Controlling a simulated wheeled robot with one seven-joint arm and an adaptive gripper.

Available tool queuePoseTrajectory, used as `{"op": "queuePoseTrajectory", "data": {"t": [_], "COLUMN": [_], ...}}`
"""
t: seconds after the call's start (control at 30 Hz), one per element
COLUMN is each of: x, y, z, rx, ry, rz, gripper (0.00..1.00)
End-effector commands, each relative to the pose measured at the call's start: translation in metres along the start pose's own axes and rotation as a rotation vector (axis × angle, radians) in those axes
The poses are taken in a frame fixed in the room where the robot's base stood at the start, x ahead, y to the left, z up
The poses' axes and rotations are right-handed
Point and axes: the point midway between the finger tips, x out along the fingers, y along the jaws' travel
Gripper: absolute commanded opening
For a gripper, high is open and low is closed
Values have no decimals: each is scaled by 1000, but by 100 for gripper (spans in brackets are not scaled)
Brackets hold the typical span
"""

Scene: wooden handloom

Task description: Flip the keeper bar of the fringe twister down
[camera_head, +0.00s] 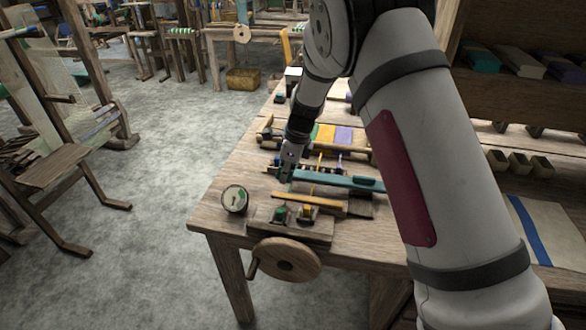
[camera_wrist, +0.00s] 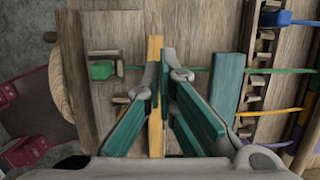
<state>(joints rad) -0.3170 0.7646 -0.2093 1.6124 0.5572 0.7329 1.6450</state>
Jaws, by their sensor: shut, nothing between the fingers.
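The fringe twister (camera_head: 262,226) stands at the table's near left corner, with a wooden crank wheel (camera_head: 286,259) on its front. In the wrist view the yellow bar (camera_wrist: 155,135) runs up the picture, partly hidden by my fingers. My gripper (camera_head: 286,178) is shut and empty, pointing down behind the bar. In the wrist view its fingertips (camera_wrist: 162,70) are over or beside the bar; I cannot tell whether they touch it.
A teal bar (camera_head: 345,181) lies just behind, beside a row of wooden pegs (camera_wrist: 260,65) with coloured threads. A round dial (camera_head: 235,199) sits at the table's left edge. A green piece (camera_wrist: 102,70) sits left of the yellow bar. The floor (camera_head: 170,160) to the left is clear.

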Motion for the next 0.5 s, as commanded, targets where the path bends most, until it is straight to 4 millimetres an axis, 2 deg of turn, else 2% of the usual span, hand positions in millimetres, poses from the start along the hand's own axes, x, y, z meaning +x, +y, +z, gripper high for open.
{"op": "queuePoseTrajectory", "data": {"t": [0.03,0.23,0.5], "x": [10,32,48], "y": [0,0,0], "z": [4,5,3], "rx": [-7,-5,2], "ry": [38,168,168], "rz": [0,1,2], "gripper": [0,0,0]}}
